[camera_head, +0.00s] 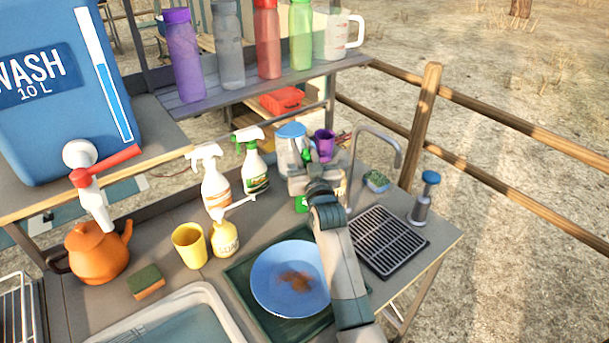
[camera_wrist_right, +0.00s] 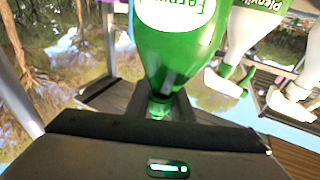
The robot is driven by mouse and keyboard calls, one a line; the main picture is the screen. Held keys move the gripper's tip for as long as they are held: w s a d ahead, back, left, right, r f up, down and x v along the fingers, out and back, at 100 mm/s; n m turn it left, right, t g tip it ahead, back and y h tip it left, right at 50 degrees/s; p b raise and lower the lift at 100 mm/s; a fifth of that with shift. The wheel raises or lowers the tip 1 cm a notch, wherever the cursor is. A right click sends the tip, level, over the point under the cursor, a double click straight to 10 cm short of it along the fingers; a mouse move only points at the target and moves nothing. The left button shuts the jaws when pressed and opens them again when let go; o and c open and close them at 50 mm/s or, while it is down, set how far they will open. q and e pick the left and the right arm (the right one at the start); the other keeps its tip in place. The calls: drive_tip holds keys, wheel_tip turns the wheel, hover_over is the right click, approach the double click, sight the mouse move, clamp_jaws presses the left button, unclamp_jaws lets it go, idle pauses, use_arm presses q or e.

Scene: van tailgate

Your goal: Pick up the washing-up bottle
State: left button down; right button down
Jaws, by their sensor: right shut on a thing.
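The washing-up bottle is green with a white label and fills the upper middle of the right wrist view (camera_wrist_right: 172,62). In the head view it is mostly hidden by my right gripper (camera_head: 312,182); a green part of it (camera_head: 302,204) shows just below the jaws. My right gripper is shut on the bottle at the back of the counter, beside a blue-lidded clear jar. In the wrist view the bottle's narrow end lies between the fingers. I cannot tell whether the bottle touches the counter. My left gripper is not in view.
Spray bottles (camera_head: 214,180) (camera_head: 253,166), a yellow soap dispenser (camera_head: 225,239) and a yellow cup (camera_head: 190,245) stand left. The blue-lidded jar (camera_head: 291,146) and purple cup (camera_head: 324,146) are close behind. A tap (camera_head: 398,155) rises at right. A blue plate (camera_head: 268,277) lies in front.

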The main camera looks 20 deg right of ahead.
drive_tip(key=shift+r, duration=0.1)
